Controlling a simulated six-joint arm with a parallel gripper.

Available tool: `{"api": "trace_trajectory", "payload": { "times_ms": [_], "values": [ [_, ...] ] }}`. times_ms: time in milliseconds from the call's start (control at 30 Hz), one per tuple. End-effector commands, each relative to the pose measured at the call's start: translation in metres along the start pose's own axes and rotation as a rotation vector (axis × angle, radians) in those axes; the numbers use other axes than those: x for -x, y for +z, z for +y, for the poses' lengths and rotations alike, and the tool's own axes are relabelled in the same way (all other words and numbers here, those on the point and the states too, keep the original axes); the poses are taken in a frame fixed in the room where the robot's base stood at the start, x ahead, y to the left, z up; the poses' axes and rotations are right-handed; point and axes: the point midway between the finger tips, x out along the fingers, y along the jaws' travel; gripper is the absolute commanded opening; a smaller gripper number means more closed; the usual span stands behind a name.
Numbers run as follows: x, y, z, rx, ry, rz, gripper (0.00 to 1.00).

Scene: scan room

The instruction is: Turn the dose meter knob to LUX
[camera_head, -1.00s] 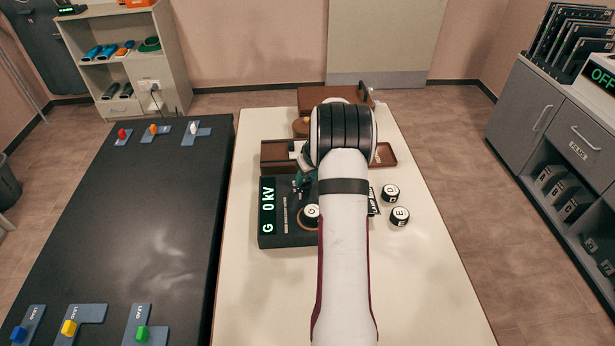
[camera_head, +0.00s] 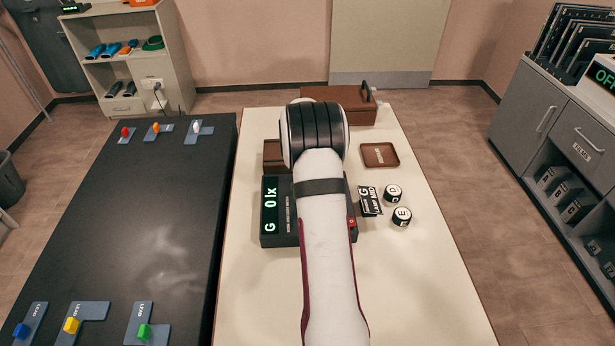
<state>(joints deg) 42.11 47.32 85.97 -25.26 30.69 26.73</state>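The dose meter (camera_head: 278,234) is a dark box on the cream table, left of and partly under my arm. Its green display (camera_head: 271,206) reads "G 0 lx". A small red part (camera_head: 351,222) shows at its right end, right of my arm. The knob is hidden behind my arm, so its pointer cannot be seen. My gripper is hidden as well, behind the white arm link and the black-banded joint over the meter. Whether it touches the knob cannot be told.
Right of the meter lie a dark card (camera_head: 369,201) and two round lettered pieces (camera_head: 393,195) (camera_head: 402,217). A brown tray (camera_head: 380,147) and a brown box (camera_head: 350,93) are farther back. A black bench (camera_head: 150,220) with coloured levers stands left. The table's front is clear.

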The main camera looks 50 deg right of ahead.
Motion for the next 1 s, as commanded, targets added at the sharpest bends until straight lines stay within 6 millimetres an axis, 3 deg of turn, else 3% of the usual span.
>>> {"api": "trace_trajectory", "payload": {
  "times_ms": [633, 667, 700, 800, 1000],
  "values": [
    [-0.0001, 0.0003, -0.0006, -0.043, 0.017, -0.001, 0.00],
    [-0.0001, 0.0004, -0.0006, -0.043, 0.017, -0.001, 0.46],
    [-0.0001, 0.0004, -0.0006, -0.043, 0.017, -0.002, 0.53],
    [-0.0002, 0.0003, -0.0005, -0.043, 0.017, -0.001, 0.71],
    [-0.0001, 0.0002, -0.0005, -0.042, 0.017, -0.001, 0.72]
  ]
}}
